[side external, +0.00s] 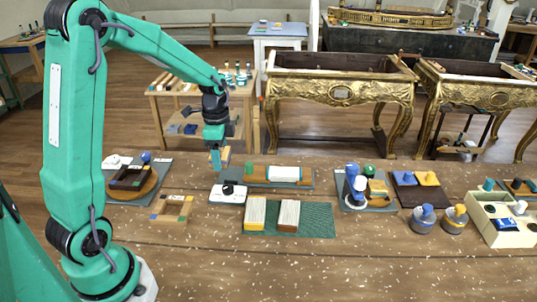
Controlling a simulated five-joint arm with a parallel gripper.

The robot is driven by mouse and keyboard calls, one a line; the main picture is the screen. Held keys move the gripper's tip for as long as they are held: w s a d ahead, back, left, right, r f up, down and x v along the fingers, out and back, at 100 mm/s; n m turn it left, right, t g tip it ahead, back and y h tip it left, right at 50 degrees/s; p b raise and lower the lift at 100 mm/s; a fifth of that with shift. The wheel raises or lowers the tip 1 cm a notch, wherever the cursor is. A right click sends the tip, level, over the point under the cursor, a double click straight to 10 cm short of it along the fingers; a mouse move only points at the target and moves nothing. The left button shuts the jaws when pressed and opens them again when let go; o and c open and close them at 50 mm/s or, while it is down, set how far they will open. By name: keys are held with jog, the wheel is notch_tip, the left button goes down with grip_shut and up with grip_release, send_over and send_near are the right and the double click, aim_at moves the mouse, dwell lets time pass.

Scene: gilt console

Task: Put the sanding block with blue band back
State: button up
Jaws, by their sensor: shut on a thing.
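My gripper (217,153) points down above the back middle-left of the bench. It is shut on a small tan block with a blue part (225,158), which looks like the sanding block with blue band. The block is held just above or beside the dark mat with a brown and a white item; I cannot tell whether it touches anything. A low wooden frame (158,207) with coloured corner marks, one of them blue, lies to the lower left of my gripper.
A white device with a black knob (228,194) stands just below my gripper. A green mat (317,220) bears two striped blocks. A dark tray (118,172) stands at left, bottles and jars (424,217) at right. The front of the bench is clear.

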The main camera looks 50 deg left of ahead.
send_over(203, 175)
notch_tip(203, 175, down, 7)
jog(key=shift+a, duration=0.1)
jog(key=shift+f, duration=2)
jog(key=shift+f, duration=0.15)
jog(key=o, duration=0.9)
jog(key=shift+o, duration=0.2)
notch_tip(203, 175, up, 12)
jog(key=shift+r, duration=0.2)
